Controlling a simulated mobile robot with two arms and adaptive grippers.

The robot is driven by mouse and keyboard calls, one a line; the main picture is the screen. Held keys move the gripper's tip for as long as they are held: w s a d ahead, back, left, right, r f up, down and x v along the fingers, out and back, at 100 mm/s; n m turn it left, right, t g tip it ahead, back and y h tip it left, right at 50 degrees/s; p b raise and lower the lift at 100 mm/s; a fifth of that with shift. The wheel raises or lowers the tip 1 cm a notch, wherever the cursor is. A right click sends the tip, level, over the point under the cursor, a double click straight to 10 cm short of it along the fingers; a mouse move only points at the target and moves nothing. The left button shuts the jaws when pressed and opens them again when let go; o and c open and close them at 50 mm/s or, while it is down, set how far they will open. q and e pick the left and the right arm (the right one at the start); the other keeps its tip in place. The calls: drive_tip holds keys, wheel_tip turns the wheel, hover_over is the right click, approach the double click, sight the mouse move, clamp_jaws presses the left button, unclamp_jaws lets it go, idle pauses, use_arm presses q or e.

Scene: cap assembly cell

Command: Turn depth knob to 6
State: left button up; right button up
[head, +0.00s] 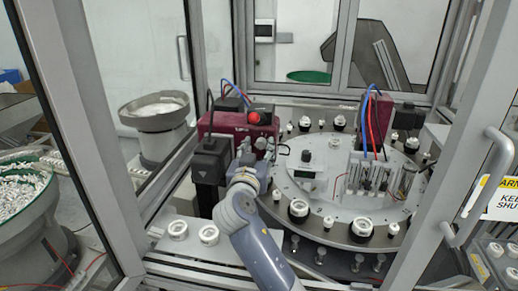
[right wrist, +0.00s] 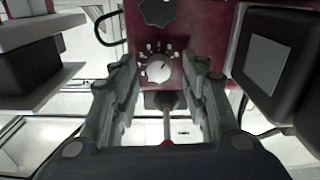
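A white round knob (right wrist: 159,68) with a ring of scale marks sits on a dark red panel (right wrist: 185,35) in the right wrist view; this looks like the depth knob. Its pointer seems to aim up and right, but the numbers are too small to read. My right gripper (right wrist: 160,84) is open, its fingers on either side of the knob in the picture. Whether they touch it cannot be told. In the head view my right gripper (head: 246,172) is in front of the dark red box (head: 213,128); the knob cannot be made out there. My left gripper is not in view.
A dark scalloped knob (right wrist: 157,10) sits above the dial. A black box (right wrist: 273,62) stands close at right. A red button (head: 253,118) tops the housing. A rotary table (head: 335,212) with several fixtures lies to the right; two white parts (head: 178,229) sit at front left.

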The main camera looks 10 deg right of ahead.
clamp_jaws()
drive_tip(key=shift+n, duration=0.5)
drive_tip(key=shift+n+b, duration=0.4)
drive_tip(key=shift+n, duration=0.3)
drive_tip(key=n, duration=0.4)
drive_tip(key=shift+n, duration=0.3)
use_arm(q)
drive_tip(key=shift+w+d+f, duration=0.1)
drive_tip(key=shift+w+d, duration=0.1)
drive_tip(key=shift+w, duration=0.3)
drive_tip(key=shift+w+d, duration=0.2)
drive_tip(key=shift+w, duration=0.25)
use_arm(e)
drive_tip(key=n, duration=0.4)
drive_tip(key=shift+n, duration=0.3)
drive_tip(key=shift+r, duration=0.1)
drive_tip(key=shift+o, duration=0.7)
unclamp_jaws()
drive_tip(key=shift+o, duration=0.4)
drive_tip(key=shift+w+d, duration=0.1)
drive_tip(key=shift+w, duration=0.05)
